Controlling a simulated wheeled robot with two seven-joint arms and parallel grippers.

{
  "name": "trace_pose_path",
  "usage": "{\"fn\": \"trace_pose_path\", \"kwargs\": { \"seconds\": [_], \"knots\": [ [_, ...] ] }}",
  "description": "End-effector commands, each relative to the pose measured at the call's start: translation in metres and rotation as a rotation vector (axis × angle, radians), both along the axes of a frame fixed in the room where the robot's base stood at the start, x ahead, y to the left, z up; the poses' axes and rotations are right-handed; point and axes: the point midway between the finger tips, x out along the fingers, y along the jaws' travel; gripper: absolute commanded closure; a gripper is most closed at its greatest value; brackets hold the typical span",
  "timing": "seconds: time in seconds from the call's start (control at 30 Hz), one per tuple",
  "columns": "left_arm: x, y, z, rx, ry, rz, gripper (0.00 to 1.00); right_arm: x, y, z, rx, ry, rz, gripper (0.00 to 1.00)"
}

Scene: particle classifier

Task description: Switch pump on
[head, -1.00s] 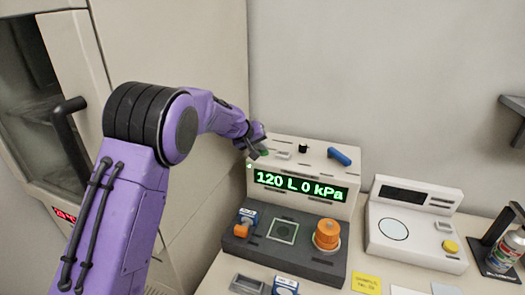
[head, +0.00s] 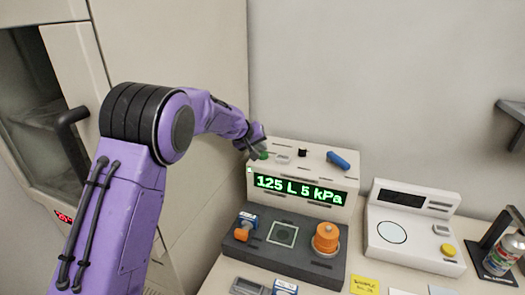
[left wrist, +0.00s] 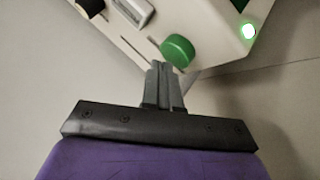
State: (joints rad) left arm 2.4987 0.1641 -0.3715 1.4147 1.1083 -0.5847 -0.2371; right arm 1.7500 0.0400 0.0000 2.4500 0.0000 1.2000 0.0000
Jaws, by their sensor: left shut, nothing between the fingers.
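The pump unit (head: 344,205) is a white box with a dark base. Its green display (head: 298,189) reads "125 L 5 kPa". A green button (left wrist: 178,51) sits on the unit near its left corner, and it also shows in the head view (head: 263,155). A small lamp (left wrist: 249,31) glows bright green at the corner in the left wrist view. My left gripper (left wrist: 160,66) is shut and empty, its fingertips right beside the green button; I cannot tell whether they touch it. The right gripper is out of view.
A black knob (head: 302,152) and a blue lever (head: 338,160) are on the unit's top. An orange knob (head: 326,237) stands on the dark base. A white device (head: 412,232) with a yellow button is to the right. A cabinet handle (head: 72,128) is at the left.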

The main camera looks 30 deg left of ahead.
Motion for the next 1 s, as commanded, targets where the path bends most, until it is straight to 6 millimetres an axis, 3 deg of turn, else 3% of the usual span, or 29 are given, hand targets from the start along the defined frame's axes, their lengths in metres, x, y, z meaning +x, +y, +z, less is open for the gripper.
{"fn": "trace_pose_path", "kwargs": {
  "seconds": [0.07, 0.47, 1.0],
  "knots": [
    [0.0, 0.0, 0.008, 0.0, -0.001, 0.001, 1.0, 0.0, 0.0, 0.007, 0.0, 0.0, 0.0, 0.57],
    [0.0, 0.0, 0.011, 0.0, -0.001, 0.0, 1.0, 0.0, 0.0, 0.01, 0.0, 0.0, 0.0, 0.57],
    [0.0, 0.0, 0.06, 0.001, -0.001, -0.001, 1.0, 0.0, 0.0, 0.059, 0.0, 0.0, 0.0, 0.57]
  ]
}}
